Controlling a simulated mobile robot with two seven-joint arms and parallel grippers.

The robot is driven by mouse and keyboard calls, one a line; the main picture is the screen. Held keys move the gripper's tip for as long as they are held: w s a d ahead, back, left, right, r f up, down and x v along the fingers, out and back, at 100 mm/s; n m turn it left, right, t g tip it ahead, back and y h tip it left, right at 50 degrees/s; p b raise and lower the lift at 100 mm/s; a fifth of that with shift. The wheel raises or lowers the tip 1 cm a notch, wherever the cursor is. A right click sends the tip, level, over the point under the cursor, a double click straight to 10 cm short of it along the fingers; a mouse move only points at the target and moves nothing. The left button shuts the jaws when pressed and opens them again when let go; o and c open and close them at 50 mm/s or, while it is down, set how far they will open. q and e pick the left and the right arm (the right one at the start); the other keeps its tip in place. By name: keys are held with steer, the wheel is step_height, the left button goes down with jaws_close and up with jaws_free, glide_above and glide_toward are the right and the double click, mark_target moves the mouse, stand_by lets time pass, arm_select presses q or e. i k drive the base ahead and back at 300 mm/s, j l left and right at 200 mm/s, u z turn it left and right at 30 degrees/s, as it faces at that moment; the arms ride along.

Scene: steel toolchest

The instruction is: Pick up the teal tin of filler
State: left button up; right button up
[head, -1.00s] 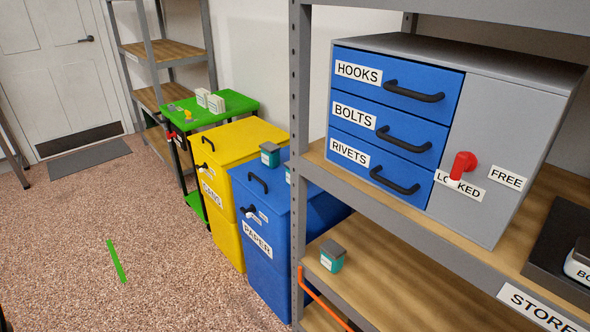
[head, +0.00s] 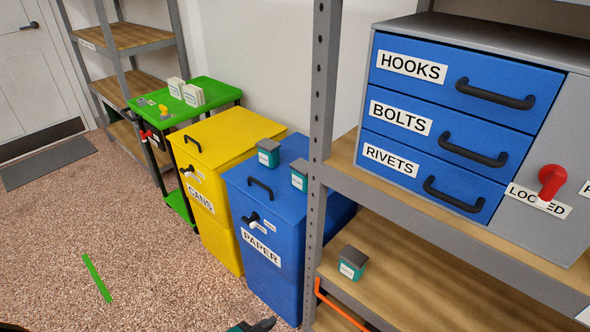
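Three similar small teal tins with dark grey lids and white labels are in the head view. One teal tin (head: 352,263) stands on the lower wooden shelf board at the right. Another teal tin (head: 268,153) stands at the back of the blue paper bin's lid. A third teal tin (head: 299,176) is on the same lid, partly hidden by the shelf post. The labels are too small to read. My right gripper is out of view.
The blue paper bin (head: 262,270) and yellow cans bin (head: 222,136) stand left of the grey shelf post (head: 319,150). A blue-drawered chest (head: 430,80) fills the upper shelf above the lower board. A green cart (head: 215,100) stands farther back.

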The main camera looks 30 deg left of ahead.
mark_target(300, 168)
steer(key=i+j, duration=0.1)
steer(key=j, duration=0.35)
steer(key=i+j, duration=0.1)
steer(key=j, duration=0.85)
steer(key=i+j, duration=0.15)
steer(key=j, duration=0.3)
steer(key=z, duration=0.05)
